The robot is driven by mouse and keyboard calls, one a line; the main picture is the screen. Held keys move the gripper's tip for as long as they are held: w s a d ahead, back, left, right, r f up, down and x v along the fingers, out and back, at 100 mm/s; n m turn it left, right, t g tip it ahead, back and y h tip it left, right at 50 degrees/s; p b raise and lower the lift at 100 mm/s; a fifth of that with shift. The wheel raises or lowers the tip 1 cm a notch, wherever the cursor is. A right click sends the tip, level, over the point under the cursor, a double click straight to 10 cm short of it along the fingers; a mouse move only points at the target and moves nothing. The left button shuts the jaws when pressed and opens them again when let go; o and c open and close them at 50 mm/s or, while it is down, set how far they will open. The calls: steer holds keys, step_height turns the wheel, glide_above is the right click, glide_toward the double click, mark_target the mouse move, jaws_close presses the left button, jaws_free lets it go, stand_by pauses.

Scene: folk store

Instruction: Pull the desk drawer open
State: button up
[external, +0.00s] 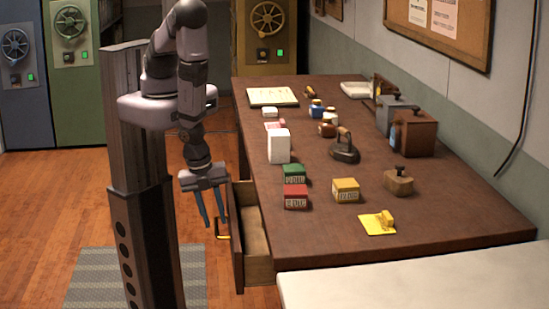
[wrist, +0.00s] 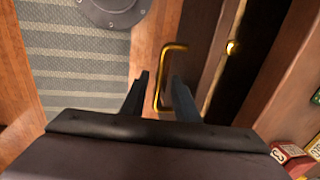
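The desk drawer (external: 257,236) stands partly open, pulled out from the left side of the brown desk (external: 420,225). Its brass handle (external: 222,237) is on the drawer front and shows in the wrist view (wrist: 164,47). My gripper (external: 216,224) hangs beside the drawer front with its two dark blue fingers apart. In the wrist view, the handle bar lies between the fingers (wrist: 159,76), with a gap visible. Contact with the handle cannot be told. The visible part of the drawer's inside looks empty.
On the desk stand several small boxes (external: 346,189), a white carton (external: 279,146), a dark iron (external: 344,148) and a wooden box (external: 414,133). A pale counter (external: 420,283) is at the front right. The floor left of the drawer has a grey mat (external: 90,280).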

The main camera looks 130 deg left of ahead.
steer(key=shift+f, duration=0.2)
jaws_close()
steer(key=s+d+p, duration=0.2)
steer(key=s+d, duration=1)
steer(key=shift+s+d+p, duration=0.15)
steer(key=shift+s+p, duration=0.05)
steer(key=shift+p, duration=0.15)
